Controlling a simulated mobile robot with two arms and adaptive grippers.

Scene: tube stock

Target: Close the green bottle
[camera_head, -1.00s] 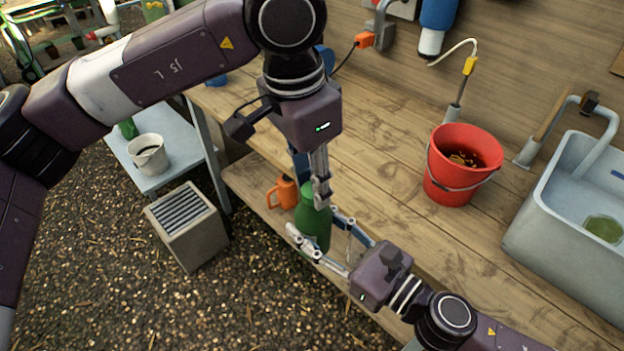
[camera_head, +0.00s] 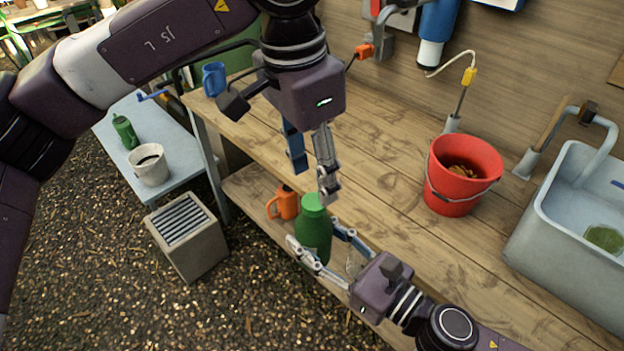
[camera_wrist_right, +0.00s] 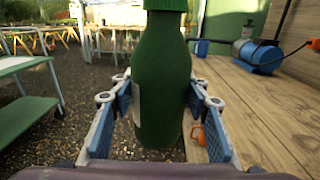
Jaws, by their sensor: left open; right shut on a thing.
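The green bottle (camera_head: 314,240) stands upright between the fingers of my right gripper (camera_head: 316,243), which is shut on its body near the workbench's front edge. A brighter green cap (camera_head: 313,202) sits on the bottle's top; how tight it is cannot be told. In the right wrist view the bottle (camera_wrist_right: 163,85) fills the middle, a finger on each side, with the lower part of the cap (camera_wrist_right: 165,4) at the top edge. My left gripper (camera_head: 312,178) is open and empty just above the cap, its fingers pointing down and apart from it.
An orange mug (camera_head: 284,204) is close behind the bottle on the lower shelf. A red bucket (camera_head: 455,190) and a grey sink (camera_head: 560,245) are at the right. The bench middle is clear.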

